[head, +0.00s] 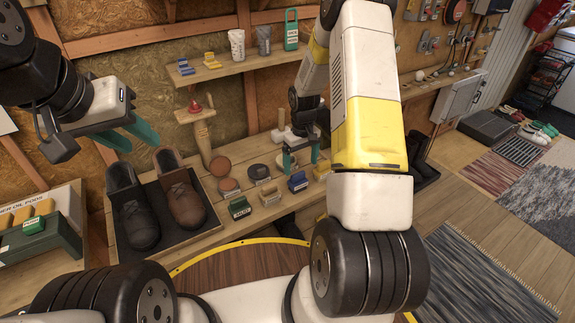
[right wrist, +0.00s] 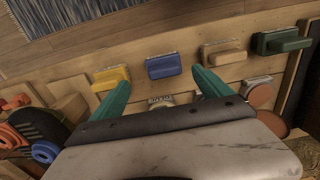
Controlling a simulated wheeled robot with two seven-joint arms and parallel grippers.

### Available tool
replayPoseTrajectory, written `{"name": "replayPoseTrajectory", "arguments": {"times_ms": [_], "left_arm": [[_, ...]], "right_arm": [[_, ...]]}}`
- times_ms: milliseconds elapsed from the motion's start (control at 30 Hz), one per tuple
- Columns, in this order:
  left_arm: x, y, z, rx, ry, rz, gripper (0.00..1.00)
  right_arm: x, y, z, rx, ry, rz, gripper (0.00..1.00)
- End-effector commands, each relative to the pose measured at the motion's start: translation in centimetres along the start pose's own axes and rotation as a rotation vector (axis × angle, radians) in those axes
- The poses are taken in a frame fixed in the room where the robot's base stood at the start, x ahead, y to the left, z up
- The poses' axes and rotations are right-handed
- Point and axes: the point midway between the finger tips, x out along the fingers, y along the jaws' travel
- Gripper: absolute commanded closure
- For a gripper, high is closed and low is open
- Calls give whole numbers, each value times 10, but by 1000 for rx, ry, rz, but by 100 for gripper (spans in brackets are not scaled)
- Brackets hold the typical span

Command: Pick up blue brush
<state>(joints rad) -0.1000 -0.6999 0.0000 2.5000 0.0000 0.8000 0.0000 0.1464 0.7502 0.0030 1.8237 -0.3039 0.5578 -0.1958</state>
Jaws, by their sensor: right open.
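A blue brush (head: 298,181) lies on the wooden bench, between a tan brush and a yellow brush. It also shows in the right wrist view (right wrist: 163,66), ahead of the space between the teal fingertips. My right gripper (head: 302,159) is open and empty above the bench near this brush; its fingers also show in the right wrist view (right wrist: 160,82). Another blue item (head: 185,68) sits on the upper shelf, beside a yellow one. My left gripper (head: 132,135) is open and empty, above and behind the dark shoe.
A yellow brush (right wrist: 111,78), a tan brush (right wrist: 223,52) and a green brush (right wrist: 282,42) lie close to the blue one. Dark and brown shoes (head: 182,196) stand on a black tray at left. Round tins (head: 229,186) sit mid-bench. A patterned rug (head: 480,275) covers the floor at right.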

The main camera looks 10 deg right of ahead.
Motion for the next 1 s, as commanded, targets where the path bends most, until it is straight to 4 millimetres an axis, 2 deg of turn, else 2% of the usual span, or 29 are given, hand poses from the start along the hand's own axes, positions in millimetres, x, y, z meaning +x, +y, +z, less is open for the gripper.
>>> {"name": "replayPoseTrajectory", "arguments": {"times_ms": [367,600,733,933,967,1000], "left_arm": [[0,0,0,0,0,0,64],[0,0,0,0,0,0,64],[0,0,0,0,0,0,64],[0,0,0,0,0,0,64],[0,0,0,0,0,0,64],[0,0,0,0,0,0,64]], "right_arm": [[42,-2,-1,-5,-9,-3,11],[77,-7,-2,-3,-11,-3,11],[86,-7,-3,-4,-7,-2,11],[86,-7,-3,-4,-7,-2,11],[86,-7,-3,-4,-7,-2,13],[86,-7,-3,-4,-7,-2,21]]}}
